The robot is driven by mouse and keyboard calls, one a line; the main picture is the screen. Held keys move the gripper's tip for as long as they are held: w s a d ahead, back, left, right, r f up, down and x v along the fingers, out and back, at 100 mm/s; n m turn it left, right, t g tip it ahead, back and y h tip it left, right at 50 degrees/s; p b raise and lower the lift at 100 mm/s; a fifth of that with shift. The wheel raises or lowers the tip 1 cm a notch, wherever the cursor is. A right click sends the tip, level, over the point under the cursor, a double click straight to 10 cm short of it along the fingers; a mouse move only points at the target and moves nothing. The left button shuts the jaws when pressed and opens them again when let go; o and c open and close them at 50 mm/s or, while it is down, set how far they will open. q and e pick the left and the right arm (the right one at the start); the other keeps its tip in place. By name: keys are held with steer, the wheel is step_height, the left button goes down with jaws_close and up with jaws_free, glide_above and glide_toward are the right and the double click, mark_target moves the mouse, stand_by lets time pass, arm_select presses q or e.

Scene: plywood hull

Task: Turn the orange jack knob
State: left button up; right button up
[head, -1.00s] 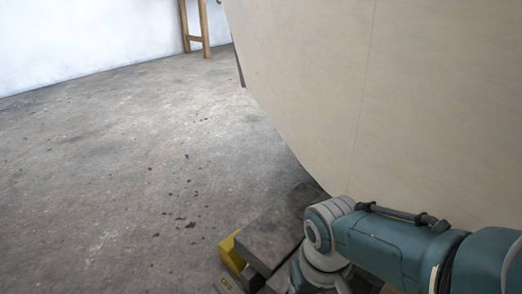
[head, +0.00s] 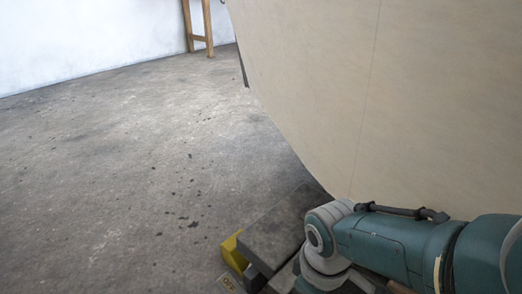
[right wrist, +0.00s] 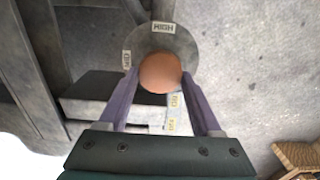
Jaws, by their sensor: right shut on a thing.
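The orange jack knob (right wrist: 160,72) is a round ball in the right wrist view. It sits in front of a grey round dial plate (right wrist: 178,42) with white labels, one reading HIGH at the top and another at its left edge. My right gripper (right wrist: 160,78) has its two purple-grey fingers on either side of the knob, shut on it. In the head view my right arm reaches in from the right beside the hull, and its gripper is out of the picture. The knob is not visible there. My left gripper is not in view.
The pale plywood hull (head: 400,90) fills the right of the head view. A dark block with a yellow part (head: 231,246) stands under it, close to my arm. The concrete floor (head: 120,170) at the left is clear. A wooden stand (head: 208,28) is at the back wall.

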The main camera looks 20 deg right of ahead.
stand_by(0.4)
steer(key=o, duration=1.1)
steer(key=shift+r+p, duration=0.6)
step_height(320, 180, up, 9)
steer(key=p, duration=0.8)
steer(key=shift+f+p, duration=0.1)
steer(key=shift+p, duration=0.2)
steer(key=shift+d, duration=0.1)
